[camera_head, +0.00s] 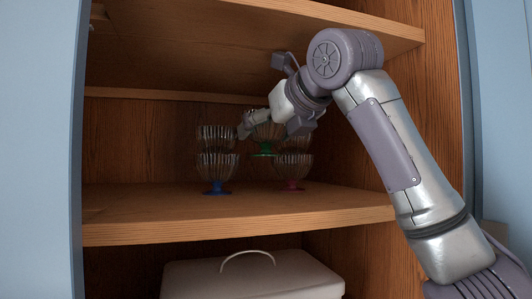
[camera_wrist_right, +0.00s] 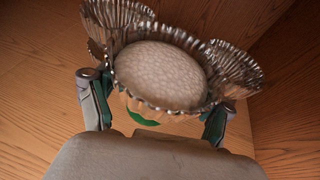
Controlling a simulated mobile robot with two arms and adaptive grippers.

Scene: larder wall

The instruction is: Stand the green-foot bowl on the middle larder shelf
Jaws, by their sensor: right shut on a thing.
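The green-foot bowl (camera_head: 264,148) is a ribbed clear glass bowl on a green foot, in the middle larder opening. My right gripper (camera_head: 272,127) is shut on it, with a finger on either side. The foot shows against the back wall, higher than the other bowls' feet, so the bowl looks held above the middle shelf (camera_head: 240,214). In the right wrist view the bowl (camera_wrist_right: 160,75) shows from above, with a pale, textured round inside its rim. Part of its green foot shows below, between the fingers (camera_wrist_right: 155,105). My left gripper is not in view.
A blue-foot bowl (camera_head: 217,170) stands left and a pink-foot bowl (camera_head: 291,168) right on the shelf. More ribbed glass (camera_head: 215,134) shows directly above them; whether stacked is unclear. An upper shelf (camera_head: 300,18) hangs overhead. A lidded box (camera_head: 250,278) sits below. The shelf front is clear.

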